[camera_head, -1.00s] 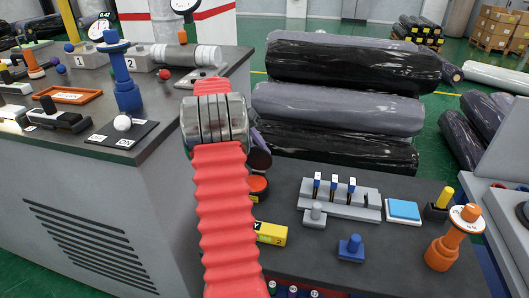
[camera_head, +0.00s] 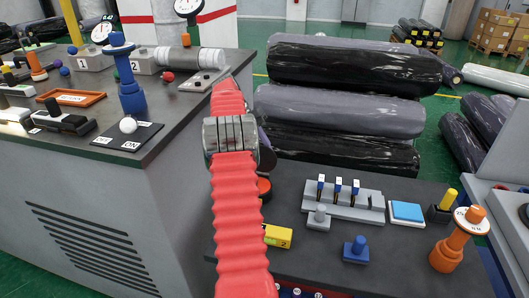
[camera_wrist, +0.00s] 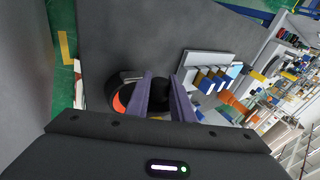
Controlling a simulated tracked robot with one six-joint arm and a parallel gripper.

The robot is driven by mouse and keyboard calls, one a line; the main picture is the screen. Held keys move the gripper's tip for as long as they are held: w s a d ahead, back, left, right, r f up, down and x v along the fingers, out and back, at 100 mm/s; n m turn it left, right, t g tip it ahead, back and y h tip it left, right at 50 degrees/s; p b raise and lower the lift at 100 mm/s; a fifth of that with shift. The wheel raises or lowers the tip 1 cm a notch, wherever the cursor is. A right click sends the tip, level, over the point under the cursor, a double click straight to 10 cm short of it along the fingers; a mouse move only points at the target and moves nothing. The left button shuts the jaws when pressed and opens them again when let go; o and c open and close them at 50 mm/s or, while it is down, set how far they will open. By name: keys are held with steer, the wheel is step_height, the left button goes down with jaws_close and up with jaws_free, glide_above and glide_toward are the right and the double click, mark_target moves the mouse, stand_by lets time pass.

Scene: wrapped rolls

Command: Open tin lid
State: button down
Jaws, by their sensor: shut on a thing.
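The tin (camera_head: 264,187) stands on the low dark table with an orange-red inside and dark rim. It also shows in the wrist view (camera_wrist: 119,100), left of my fingers. A round black lid (camera_head: 267,161) appears just above the tin in the head view, partly hidden by my arm. In the wrist view my gripper (camera_wrist: 166,80) is shut on the black lid (camera_wrist: 160,94), which sits between the two purple-grey fingers. The lid looks off the tin and to its side; its exact height is unclear.
A yellow box (camera_head: 277,236) lies near the tin. A grey switch block (camera_head: 345,204), a blue button (camera_head: 406,211), a blue knob (camera_head: 356,250) and an orange dial post (camera_head: 458,240) stand to the right. A taller grey counter (camera_head: 100,190) is at left. Wrapped rolls (camera_head: 340,105) lie behind.

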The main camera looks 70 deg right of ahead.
steer(key=shift+f, duration=0.15)
steer(key=c, duration=1.5)
jaws_free()
steer(key=shift+c, duration=0.2)
steer(key=shift+w+r, duration=0.1)
steer(key=shift+r, duration=0.1)
steer(key=v, duration=0.7)
steer(key=shift+r, duration=0.1)
